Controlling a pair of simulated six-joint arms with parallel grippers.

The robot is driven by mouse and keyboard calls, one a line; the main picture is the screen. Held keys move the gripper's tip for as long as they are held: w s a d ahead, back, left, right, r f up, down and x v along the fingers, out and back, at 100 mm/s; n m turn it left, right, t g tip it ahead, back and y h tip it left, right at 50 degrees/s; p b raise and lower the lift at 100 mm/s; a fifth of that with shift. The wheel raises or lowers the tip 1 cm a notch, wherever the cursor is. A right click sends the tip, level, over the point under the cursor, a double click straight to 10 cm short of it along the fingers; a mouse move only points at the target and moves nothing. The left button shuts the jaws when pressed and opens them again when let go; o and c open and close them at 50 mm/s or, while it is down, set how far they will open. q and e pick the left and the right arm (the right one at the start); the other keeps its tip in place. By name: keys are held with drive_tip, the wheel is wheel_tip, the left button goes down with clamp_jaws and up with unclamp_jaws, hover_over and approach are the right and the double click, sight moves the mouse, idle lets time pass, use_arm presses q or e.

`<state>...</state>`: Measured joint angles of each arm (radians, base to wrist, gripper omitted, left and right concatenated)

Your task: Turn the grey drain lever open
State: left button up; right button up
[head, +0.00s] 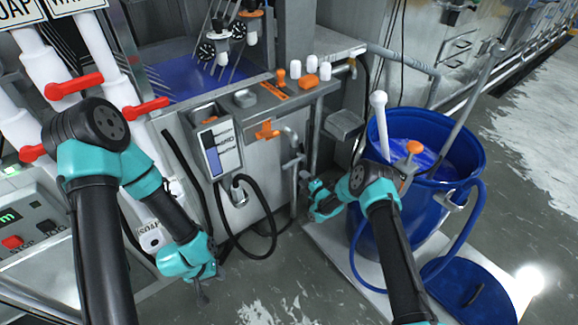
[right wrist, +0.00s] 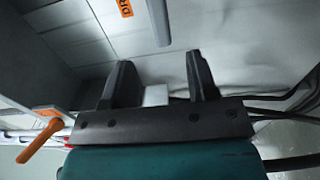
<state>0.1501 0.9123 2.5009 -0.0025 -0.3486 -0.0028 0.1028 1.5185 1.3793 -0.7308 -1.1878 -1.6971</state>
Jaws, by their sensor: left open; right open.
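The grey drain lever (right wrist: 159,22) shows in the right wrist view as a pale upright bar beside an orange label (right wrist: 125,7) whose text is cut off. In the head view, a grey lever-like part (head: 293,161) stands at the machine's front corner, just above my right gripper (head: 306,183). My right gripper is open and empty; in its wrist view the two dark fingers (right wrist: 160,78) point at the lever's end, with a gap between. My left gripper (head: 203,287) is open, low in front of the machine, away from the lever.
Orange handles (head: 267,130) sit on the machine. Red-handled valves (head: 75,86) are at left. Open floor lies in front.

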sight(290, 166)
drive_tip(key=x, duration=1.1)
drive_tip(key=shift+w, duration=0.15)
clamp_jaws()
idle(0.5)
